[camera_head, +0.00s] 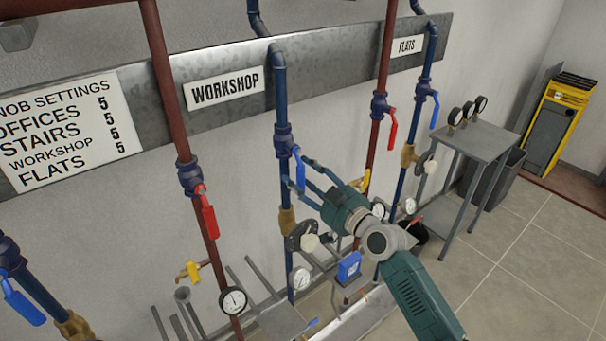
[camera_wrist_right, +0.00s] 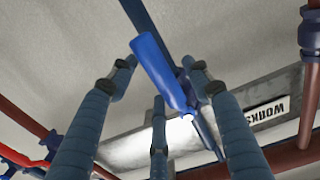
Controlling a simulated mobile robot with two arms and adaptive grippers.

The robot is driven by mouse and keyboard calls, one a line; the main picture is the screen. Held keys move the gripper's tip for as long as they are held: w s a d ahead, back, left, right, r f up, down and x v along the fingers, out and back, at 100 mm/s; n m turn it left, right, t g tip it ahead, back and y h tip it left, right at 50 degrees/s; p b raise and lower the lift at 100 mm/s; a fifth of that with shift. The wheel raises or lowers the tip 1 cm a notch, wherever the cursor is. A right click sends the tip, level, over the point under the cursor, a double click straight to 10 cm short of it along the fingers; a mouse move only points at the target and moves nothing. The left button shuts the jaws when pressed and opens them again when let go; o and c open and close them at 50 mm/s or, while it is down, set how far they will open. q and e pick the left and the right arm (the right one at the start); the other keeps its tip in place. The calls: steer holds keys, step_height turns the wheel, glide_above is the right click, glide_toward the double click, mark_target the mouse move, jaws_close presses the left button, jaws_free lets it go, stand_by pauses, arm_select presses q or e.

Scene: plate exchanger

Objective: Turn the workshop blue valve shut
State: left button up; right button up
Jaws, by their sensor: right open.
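The workshop blue valve (camera_head: 283,140) sits on the blue pipe just right of the WORKSHOP sign (camera_head: 224,88). Its blue lever (camera_head: 299,168) hangs downward, roughly along the pipe. My right gripper (camera_head: 297,172) is at the lever, coming from the lower right, with its fingers spread. In the right wrist view the lever (camera_wrist_right: 160,75) shows between the open fingers of my right gripper (camera_wrist_right: 158,75), with a finger on either side and a third below. I cannot tell whether any finger touches it. My left gripper is not in view.
A red-handled valve (camera_head: 208,212) on a red pipe is to the left. Another red lever (camera_head: 393,128) and the FLATS blue lever (camera_head: 434,110) are to the right. Gauges and a blue box (camera_head: 349,267) are below.

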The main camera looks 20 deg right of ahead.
steer(key=shift+c, duration=0.3)
jaws_close()
steer(key=shift+w, duration=0.1)
